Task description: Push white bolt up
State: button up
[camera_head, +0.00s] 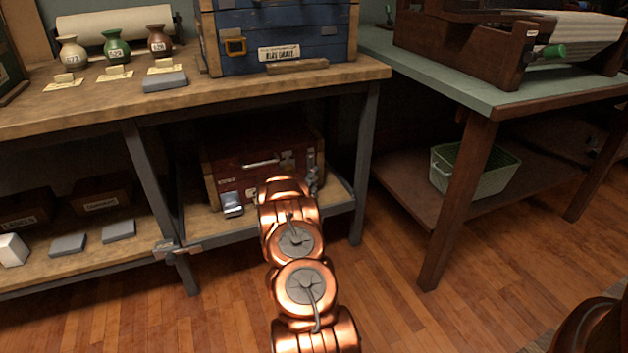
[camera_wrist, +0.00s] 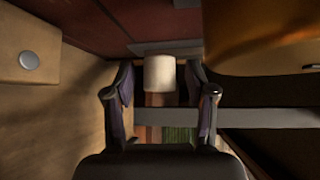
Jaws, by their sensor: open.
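A white, block-like bolt (camera_wrist: 160,74) shows in the wrist view in front of a dark red surface. My gripper (camera_wrist: 161,82) is open, with one dark finger on each side of the white bolt. The fingertips look close to it, but I cannot tell whether either touches. In the head view the dark red chest (camera_head: 230,171) stands on the lower shelf, and my copper arm reaches toward it. The arm covers part of the chest's front. I cannot make out the white bolt or the gripper's fingers in the head view.
The wooden shelf (camera_head: 335,192) holds the chest, under a tabletop (camera_head: 215,97) with a blue toolbox (camera_head: 285,35). A grey leg (camera_head: 366,165) stands right of the chest. A green basket (camera_head: 490,172) sits under the right table. Wooden floor is clear between.

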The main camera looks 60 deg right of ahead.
jog(key=shift+d, duration=0.1)
jog(key=shift+c, duration=0.5)
grip_shut()
